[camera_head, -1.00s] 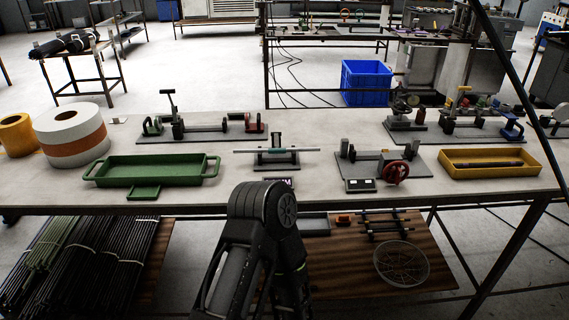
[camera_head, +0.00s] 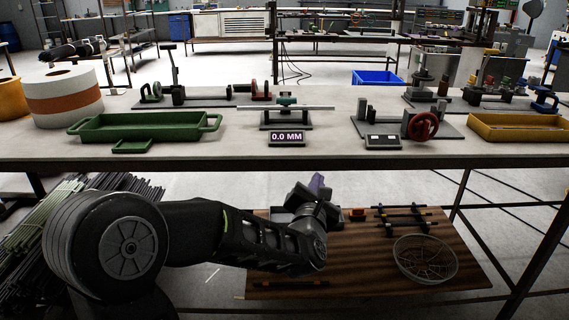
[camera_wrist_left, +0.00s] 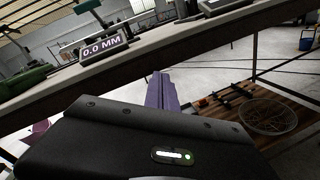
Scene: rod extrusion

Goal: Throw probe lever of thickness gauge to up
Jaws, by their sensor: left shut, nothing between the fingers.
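The thickness gauge (camera_head: 262,126) stands at the middle of the table, with a pale rod (camera_head: 318,108) lying across it. Its small green probe lever part (camera_head: 287,99) sits on top, too small to tell whether it is up or down. The gauge display (camera_head: 286,138) reads 0.0 MM and also shows in the left wrist view (camera_wrist_left: 103,47). My left gripper (camera_head: 317,184) is below and in front of the table edge, apart from the gauge. Its purple fingers (camera_wrist_left: 162,92) are shut and empty in the left wrist view. My right gripper is out of view.
A green tray (camera_head: 72,130) stands left of the gauge, a fixture with a red handwheel (camera_head: 422,126) right of it, and a yellow tray (camera_head: 473,122) further right. The table's front edge (camera_head: 230,163) lies between my left gripper and the gauge. A wooden lower shelf (camera_head: 360,275) holds a wire basket (camera_head: 425,258).

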